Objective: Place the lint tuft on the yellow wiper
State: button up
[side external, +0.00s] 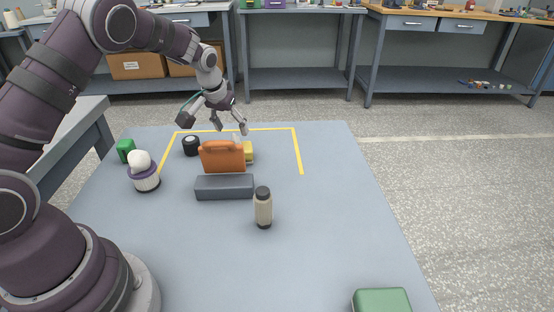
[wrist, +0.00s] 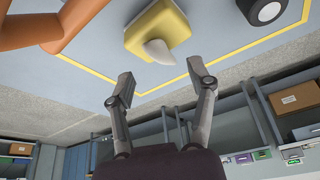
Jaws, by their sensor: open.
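The yellow wiper (side external: 249,153) is a block on the table, partly hidden behind an orange handled object in the side view. In the wrist view, the yellow wiper (wrist: 173,37) shows a paler patch on top. A pale, curved tuft (wrist: 160,53) overlaps its edge nearest my fingers, and seems to rest on it. This is probably the lint tuft; in the side view, the tuft (side external: 237,138) barely shows. My gripper (side external: 229,127) is above and behind the block, with its fingers apart. In the wrist view, my gripper (wrist: 163,92) is empty and clear of the tuft.
The orange handled object (side external: 222,158) and a grey block (side external: 224,187) stand in front of the wiper. A black roll (side external: 191,146), a white-topped jar (side external: 145,181) and a green block (side external: 125,150) are left. A bottle (side external: 263,208) stands nearer. The table's right side is mostly clear.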

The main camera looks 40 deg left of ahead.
jog(key=s+d+r+m+t+h, duration=0.1)
jog(key=s+d+r+m+h, duration=0.1)
jog(key=s+d+r, duration=0.95)
jog(key=s+r+m, duration=0.1)
jog(key=s+m, duration=0.1)
jog(key=s, duration=0.7)
jog(key=shift+d+m+t, duration=0.3)
jog(key=shift+d, duration=0.15)
